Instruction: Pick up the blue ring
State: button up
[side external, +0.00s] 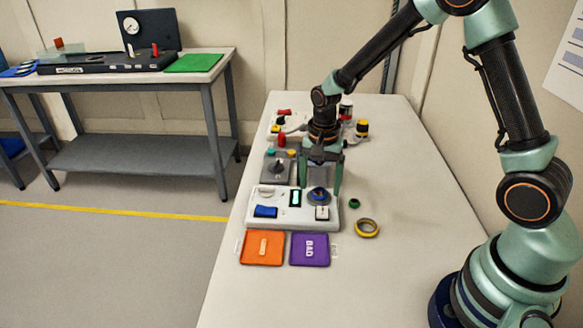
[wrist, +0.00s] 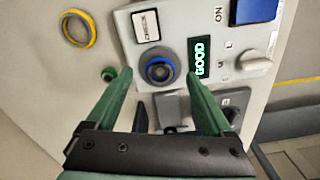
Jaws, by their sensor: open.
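The blue ring (side external: 318,190) sits around a dark round post on the white control panel (side external: 290,222). In the wrist view the blue ring (wrist: 159,81) circles the dark post near the picture's middle. My gripper (side external: 320,188) points down over the post, with one finger at each side of the ring in the side view. The wrist view shows my gripper (wrist: 158,76) open and empty, its fingertips left and right of the ring. I cannot tell the exact height of the fingertips above the panel.
The panel has a display (wrist: 200,58) reading GOOD and a blue switch (side external: 265,211). A yellow ring (side external: 358,232) and a small green ring (side external: 354,203) lie to the right. An orange tray (side external: 242,258) and a purple tray (side external: 294,260) lie in front. Grey equipment (side external: 272,176) stands behind.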

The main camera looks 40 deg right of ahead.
jog(key=shift+f, duration=0.65)
jog(key=c, duration=1.3)
grip_shut()
jog(key=shift+r, duration=0.15)
